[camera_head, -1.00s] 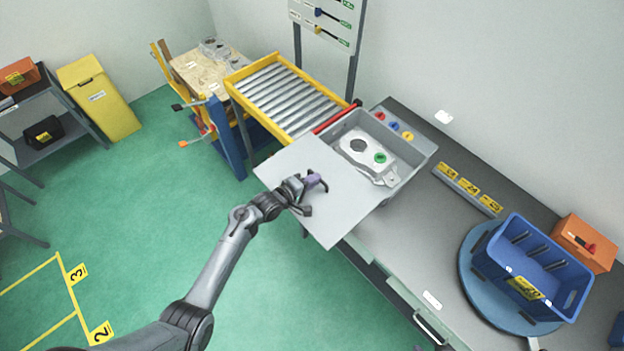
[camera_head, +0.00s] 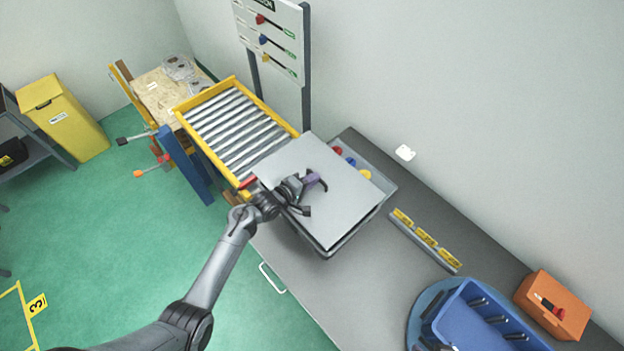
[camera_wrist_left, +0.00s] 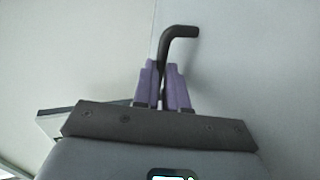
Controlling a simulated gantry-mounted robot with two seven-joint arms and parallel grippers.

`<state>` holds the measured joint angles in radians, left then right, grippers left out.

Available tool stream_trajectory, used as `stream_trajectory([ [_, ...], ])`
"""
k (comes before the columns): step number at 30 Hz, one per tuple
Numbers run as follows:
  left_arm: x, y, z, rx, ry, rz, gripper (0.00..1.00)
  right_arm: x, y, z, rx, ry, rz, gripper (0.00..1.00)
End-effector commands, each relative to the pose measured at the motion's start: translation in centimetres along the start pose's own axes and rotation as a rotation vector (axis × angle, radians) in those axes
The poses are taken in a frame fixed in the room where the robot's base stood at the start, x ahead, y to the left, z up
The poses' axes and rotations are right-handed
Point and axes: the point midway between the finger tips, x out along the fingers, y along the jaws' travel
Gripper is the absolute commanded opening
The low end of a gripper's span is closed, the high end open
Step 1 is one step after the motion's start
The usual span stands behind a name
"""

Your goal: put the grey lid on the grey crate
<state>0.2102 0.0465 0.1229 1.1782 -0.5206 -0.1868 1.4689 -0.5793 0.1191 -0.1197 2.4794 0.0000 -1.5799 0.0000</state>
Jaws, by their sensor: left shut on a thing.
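The grey lid (camera_head: 325,205) is a flat light-grey plate with a dark handle. It is over the grey crate (camera_head: 378,182) in the head view and hides most of it, including the casting inside. The crate's far right end shows past the lid, so the two are not fully lined up. I cannot tell whether the lid touches the rim. My left gripper (camera_head: 312,187) is shut on the lid's handle, which shows as a dark bent bar (camera_wrist_left: 178,36) between the purple fingers in the left wrist view. My right gripper is in neither current view.
The crate is on a grey bench (camera_head: 365,285). A yellow-framed roller conveyor (camera_head: 232,130) adjoins at the left. A label rail (camera_head: 425,240), a blue bin (camera_head: 480,325) on a turntable and an orange box (camera_head: 552,305) are to the right. A signal board (camera_head: 268,35) stands behind.

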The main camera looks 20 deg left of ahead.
Motion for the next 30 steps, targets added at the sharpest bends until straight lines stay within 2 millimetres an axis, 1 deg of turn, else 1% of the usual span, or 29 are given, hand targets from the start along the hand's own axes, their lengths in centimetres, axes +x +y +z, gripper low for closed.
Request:
stream_trajectory([
  [14,0.0,0.1,0.0,0.000,0.000,0.001,0.00,0.0,-0.1,0.1,0.001,-0.002,-0.003,0.43],
  [22,-0.1,0.2,0.0,-0.001,0.000,0.001,0.00,-0.6,-0.1,-0.1,0.001,-0.002,-0.003,0.43],
  [30,0.6,-1.7,0.0,0.000,0.000,0.001,0.00,1.0,-0.1,0.4,-0.002,-0.001,0.000,0.43],
])
